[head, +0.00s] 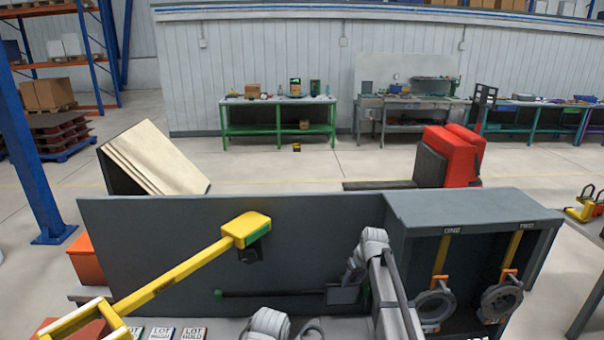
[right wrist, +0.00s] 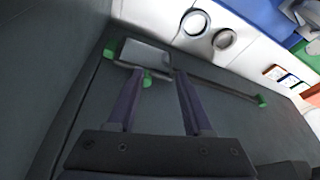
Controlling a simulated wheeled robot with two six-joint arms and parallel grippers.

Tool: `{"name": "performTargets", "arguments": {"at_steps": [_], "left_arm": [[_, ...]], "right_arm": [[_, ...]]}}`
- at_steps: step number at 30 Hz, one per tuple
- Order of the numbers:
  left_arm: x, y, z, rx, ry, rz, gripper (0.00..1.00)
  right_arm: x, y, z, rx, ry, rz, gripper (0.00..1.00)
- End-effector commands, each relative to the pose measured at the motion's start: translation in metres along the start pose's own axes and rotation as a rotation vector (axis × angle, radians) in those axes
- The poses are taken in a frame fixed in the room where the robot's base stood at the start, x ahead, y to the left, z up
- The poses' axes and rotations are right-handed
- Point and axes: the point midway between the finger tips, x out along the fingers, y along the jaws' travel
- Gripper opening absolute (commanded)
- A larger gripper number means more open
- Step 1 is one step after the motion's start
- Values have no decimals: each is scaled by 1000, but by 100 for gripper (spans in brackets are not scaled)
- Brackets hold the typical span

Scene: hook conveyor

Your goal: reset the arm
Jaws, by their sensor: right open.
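A yellow arm (head: 180,275) slants up to the right in front of a grey panel (head: 140,225), ending in a yellow head with a green edge and a dark part below. A dark rod (head: 270,294) with a green end runs low along the panel to a small grey plate (head: 343,293). The rod (right wrist: 225,88) and plate (right wrist: 146,53), with green bits, also show in the right wrist view. My right gripper (head: 351,279) is at the plate; in its wrist view the fingers (right wrist: 158,76) are open with nothing clearly between them. Contact cannot be told. My left gripper is out of view.
Right of my arm stands a grey housing (head: 470,205) with bays marked ONE and TWO, where grey rings (head: 500,299) hang from yellow straps. Several LOT cards (head: 160,333) lie at the lower left. An orange box (head: 86,260) stands left of the panel.

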Motion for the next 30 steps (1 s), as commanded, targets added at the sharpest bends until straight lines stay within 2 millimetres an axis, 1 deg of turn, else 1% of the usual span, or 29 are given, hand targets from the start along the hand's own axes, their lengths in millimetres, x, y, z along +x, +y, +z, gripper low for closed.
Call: {"name": "performTargets", "arguments": {"at_steps": [1, 2, 3, 6, 9, 14, 15, 16, 17, 18, 21, 27, 30], "left_arm": [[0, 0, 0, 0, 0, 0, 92], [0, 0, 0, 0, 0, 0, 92], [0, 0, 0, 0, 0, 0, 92], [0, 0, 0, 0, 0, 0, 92], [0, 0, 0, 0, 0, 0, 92], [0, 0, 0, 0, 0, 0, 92], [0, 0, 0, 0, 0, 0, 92], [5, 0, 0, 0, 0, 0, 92], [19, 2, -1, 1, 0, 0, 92], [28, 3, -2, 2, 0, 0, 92], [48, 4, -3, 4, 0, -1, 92], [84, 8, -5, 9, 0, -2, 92], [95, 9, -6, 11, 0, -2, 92]], "right_arm": [[-11, -25, 41, 28, -30, 1, 51], [-16, -36, 59, 51, -49, 4, 51], [-22, -48, 82, 82, -75, 10, 51], [-35, -73, 130, 150, -131, 25, 51], [-46, -91, 171, 208, -176, 44, 51], [-64, -116, 230, 290, -237, 77, 51], [-68, -122, 244, 309, -250, 87, 51], [-66, -126, 251, 314, -260, 92, 51], [-48, -134, 248, 284, -268, 90, 51], [-39, -144, 249, 254, -279, 90, 51], [-20, -168, 257, 185, -307, 94, 51], [12, -213, 277, 56, -356, 106, 51], [21, -229, 286, 8, -375, 112, 51]]}}
